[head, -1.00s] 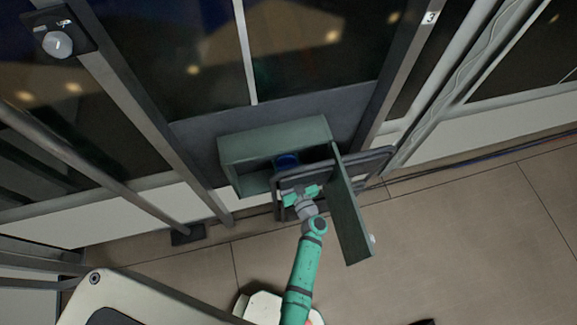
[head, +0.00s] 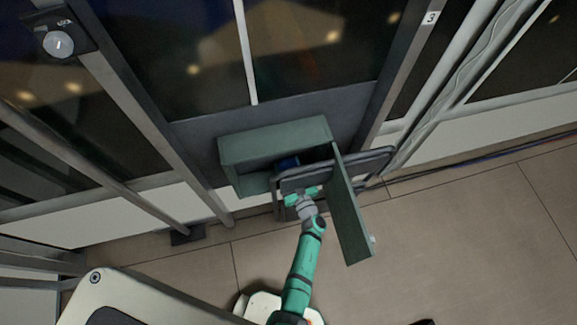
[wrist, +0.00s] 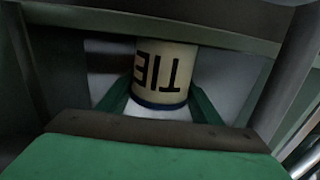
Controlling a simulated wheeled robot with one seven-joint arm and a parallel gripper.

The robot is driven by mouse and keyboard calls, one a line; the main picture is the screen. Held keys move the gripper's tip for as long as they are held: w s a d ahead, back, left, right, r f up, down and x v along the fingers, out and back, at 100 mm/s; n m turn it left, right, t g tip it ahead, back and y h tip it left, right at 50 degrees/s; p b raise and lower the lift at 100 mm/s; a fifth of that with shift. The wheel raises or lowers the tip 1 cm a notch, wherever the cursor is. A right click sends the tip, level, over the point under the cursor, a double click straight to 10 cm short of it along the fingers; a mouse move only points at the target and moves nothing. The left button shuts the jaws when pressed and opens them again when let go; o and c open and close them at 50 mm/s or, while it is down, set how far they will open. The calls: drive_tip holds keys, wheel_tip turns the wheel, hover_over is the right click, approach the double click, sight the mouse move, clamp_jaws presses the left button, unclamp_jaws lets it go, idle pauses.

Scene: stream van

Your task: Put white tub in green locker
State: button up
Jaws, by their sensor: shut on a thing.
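The green locker (head: 275,138) is mounted low on the wall in the head view, its door (head: 350,215) swung open to the right. The white tub (wrist: 165,72) shows in the wrist view with an upside-down "TIE" label and a dark blue band at its lower edge. My gripper (wrist: 160,100) is shut on the tub, a green finger on each side. In the head view, the tub's blue top (head: 288,162) shows at the locker's opening; the rest is hidden. My gripper (head: 302,194) is partly covered there by a dark rail. Whether the tub touches the locker's floor cannot be told.
A dark rounded rail (head: 372,161) runs across the front of the locker, close to my gripper and the open door. A metal post (head: 140,105) stands left of the locker. The tiled floor (head: 460,235) at right is mostly clear.

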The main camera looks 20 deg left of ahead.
drive_tip(key=o, duration=1.1)
drive_tip(key=shift+r, duration=0.1)
drive_tip(key=v, duration=1.2)
drive_tip(key=s+d+r+m+t+h, duration=0.35)
drive_tip(key=s+d+r+h, duration=0.35)
drive_tip(key=s+r, duration=0.55)
drive_tip(key=s+r+m+h, duration=0.1)
drive_tip(key=s+r, duration=0.3)
drive_tip(key=s+d+r+m+g+h, duration=0.1)
drive_tip(key=s+r+m+h, duration=0.1)
drive_tip(key=s+r, duration=0.3)
drive_tip(key=s+d+r+m+g+h, duration=0.1)
drive_tip(key=s+r, duration=0.3)
drive_tip(key=r, duration=0.1)
drive_tip(key=shift+s+m+h, duration=0.25)
drive_tip(key=shift+s+h, duration=0.05)
drive_tip(key=shift+s, duration=0.05)
